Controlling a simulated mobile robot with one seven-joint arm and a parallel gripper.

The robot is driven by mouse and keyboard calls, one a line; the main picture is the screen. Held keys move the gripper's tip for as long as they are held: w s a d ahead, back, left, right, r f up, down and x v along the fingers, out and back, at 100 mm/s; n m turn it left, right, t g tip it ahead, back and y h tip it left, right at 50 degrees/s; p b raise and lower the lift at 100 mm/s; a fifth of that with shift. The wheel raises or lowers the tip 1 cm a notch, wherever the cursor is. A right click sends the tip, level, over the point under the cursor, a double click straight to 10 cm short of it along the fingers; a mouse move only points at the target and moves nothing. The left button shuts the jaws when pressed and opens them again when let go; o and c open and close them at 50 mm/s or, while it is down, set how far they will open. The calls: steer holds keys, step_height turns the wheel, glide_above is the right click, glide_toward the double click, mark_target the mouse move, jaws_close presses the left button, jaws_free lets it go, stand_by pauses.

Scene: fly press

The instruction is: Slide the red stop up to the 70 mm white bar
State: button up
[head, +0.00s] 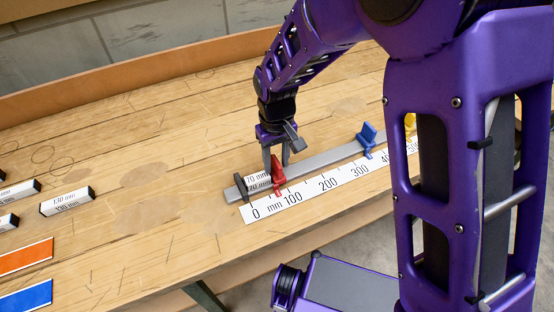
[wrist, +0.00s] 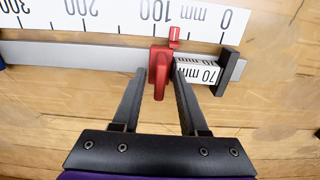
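The red stop (head: 278,173) sits on the grey rail. In the wrist view the red stop (wrist: 160,73) stands between my two fingers. My gripper (head: 275,163) is open around it; in the wrist view the gripper (wrist: 159,76) shows a small gap left of the stop, and the right finger is very close to it. The 70 mm white bar (wrist: 197,73) lies between the red stop and the dark end block (wrist: 228,70). Its near end is at or almost at the stop; I cannot tell if they touch. The bar (head: 258,184) also shows in the head view.
A ruler (head: 330,182) runs along the rail (head: 325,160). A blue stop (head: 367,140) and a yellow stop (head: 410,121) sit farther right on the rail. Other labelled bars (head: 67,201) and orange (head: 25,256) and blue (head: 25,296) patches lie at left. The middle-left bench is clear.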

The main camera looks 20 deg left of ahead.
mark_target(276, 160)
step_height(276, 160, up, 17)
steer(key=p, duration=0.1)
steer(key=shift+r+p, duration=0.2)
steer(key=shift+p, duration=0.2)
stand_by(0.5)
